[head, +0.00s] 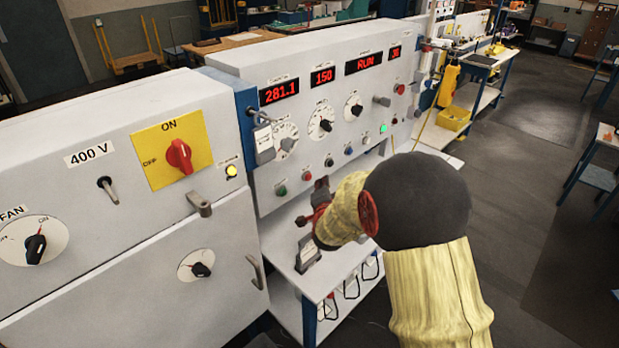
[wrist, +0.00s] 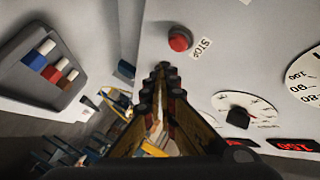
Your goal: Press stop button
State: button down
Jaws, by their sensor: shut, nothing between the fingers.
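The stop button is a round red button (wrist: 180,40) with a STOP label beside it, on the light grey panel in the wrist view. In the head view the red button (head: 307,176) is in the lower row of the panel, between a green button and a dark one. My gripper (wrist: 165,70) is shut and empty. Its fingertips appear just below the button in the wrist view, with a visible gap in the picture. In the head view my gripper (head: 321,184) is just right of and below the button, close to the panel. Contact cannot be told.
A green button (head: 281,190) sits left of the red one. Dials (head: 321,122) and red displays (head: 367,63) are above; one display reads RUN. A white shelf (head: 345,262) lies below the panel. A dark grey tray (wrist: 42,82) holds coloured blocks.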

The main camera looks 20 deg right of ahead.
jog(key=shift+w+a+f, duration=0.1)
jog(key=shift+w+a, duration=0.2)
jog(key=shift+w, duration=0.5)
dwell(0.9)
jog(key=shift+w+a+b, duration=0.1)
jog(key=shift+w+b, duration=0.2)
jog(key=shift+b, duration=0.2)
jog(key=shift+w+a, duration=0.2)
jog(key=shift+w, duration=0.25)
dwell(0.5)
jog(key=shift+s+d+b, duration=0.1)
jog(key=shift+s+b, duration=0.05)
jog(key=shift+b, duration=0.2)
jog(key=shift+s+d+b, duration=0.2)
jog(key=shift+s+b, duration=0.2)
jog(key=shift+s, duration=0.3)
jog(key=shift+s, duration=0.1)
jog(key=shift+s+d+b, duration=0.3)
jog(key=shift+s+b, duration=0.05)
jog(key=shift+s, duration=0.4)
jog(key=shift+s+d+b, duration=0.25)
jog(key=shift+s+b, duration=0.1)
jog(key=shift+s, duration=0.4)
jog(key=shift+s+d+b, duration=0.3)
jog(key=shift+s+b, duration=0.05)
jog(key=shift+s, duration=0.4)
dwell(0.8)
